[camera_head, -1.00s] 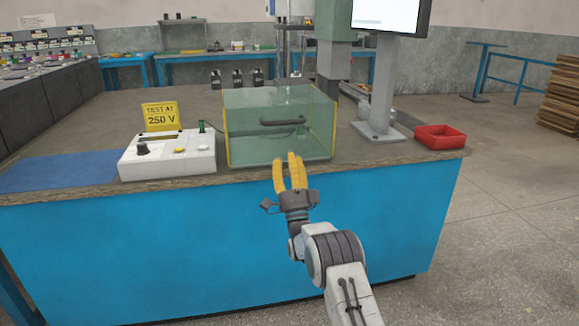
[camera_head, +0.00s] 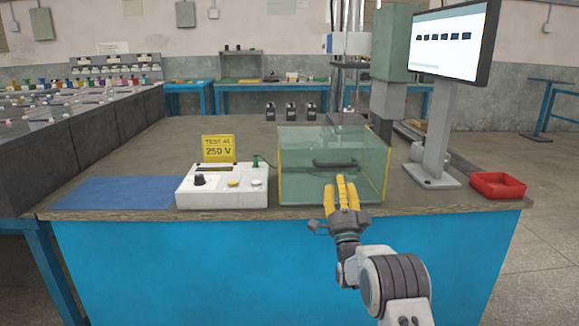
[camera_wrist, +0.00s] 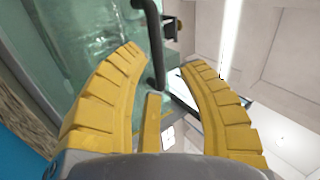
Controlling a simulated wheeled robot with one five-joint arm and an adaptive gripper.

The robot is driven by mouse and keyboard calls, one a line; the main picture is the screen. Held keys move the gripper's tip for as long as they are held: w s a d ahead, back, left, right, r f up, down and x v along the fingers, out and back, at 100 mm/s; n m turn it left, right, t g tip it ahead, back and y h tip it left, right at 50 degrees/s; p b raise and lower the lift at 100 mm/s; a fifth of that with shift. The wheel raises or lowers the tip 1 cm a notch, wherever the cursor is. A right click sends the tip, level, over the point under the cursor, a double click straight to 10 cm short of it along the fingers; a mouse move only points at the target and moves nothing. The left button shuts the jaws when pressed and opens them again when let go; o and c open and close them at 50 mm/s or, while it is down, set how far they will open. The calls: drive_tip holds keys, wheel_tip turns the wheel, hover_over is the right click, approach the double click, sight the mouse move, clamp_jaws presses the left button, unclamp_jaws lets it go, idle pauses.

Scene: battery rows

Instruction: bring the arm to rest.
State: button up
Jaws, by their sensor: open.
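My gripper (camera_head: 342,194) has yellow fingers and points up in front of the clear glass box (camera_head: 300,180) on the workbench. In the wrist view its fingers (camera_wrist: 155,75) are apart with nothing held between them. The box's dark handle (camera_head: 335,163) is just beyond the fingertips in the head view. The handle also shows in the wrist view (camera_wrist: 154,40), near the left finger; I cannot tell whether they touch. The arm is raised at the bench's front edge.
A white tester (camera_head: 222,188) with a yellow "TEST AT 250 V" sign (camera_head: 219,148) stands left of the box. A blue mat (camera_head: 115,192) lies further left. A monitor (camera_head: 447,45) and a red tray (camera_head: 497,186) are at the right. Several dark items stand behind the box.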

drive_tip(key=s+r+n+g+p, duration=0.3)
drive_tip(key=s+r+g+p, duration=0.15)
drive_tip(key=r+p, duration=0.3)
drive_tip(key=s+r+n+g+p, duration=0.4)
drive_tip(key=s+r+p, duration=0.15)
drive_tip(key=r, duration=0.35)
drive_tip(key=s+r+n+g+p, duration=0.1)
drive_tip(key=s+n+g+p, duration=0.3)
drive_tip(key=s, duration=1.7)
drive_tip(key=s+r+n+g+p, duration=0.1)
drive_tip(key=s+n+g+p, duration=0.4)
drive_tip(key=s, duration=1.6)
drive_tip(key=g+p, duration=0.4)
drive_tip(key=p, duration=0.3)
drive_tip(key=shift+r, duration=0.3)
drive_tip(key=shift+w, duration=0.1)
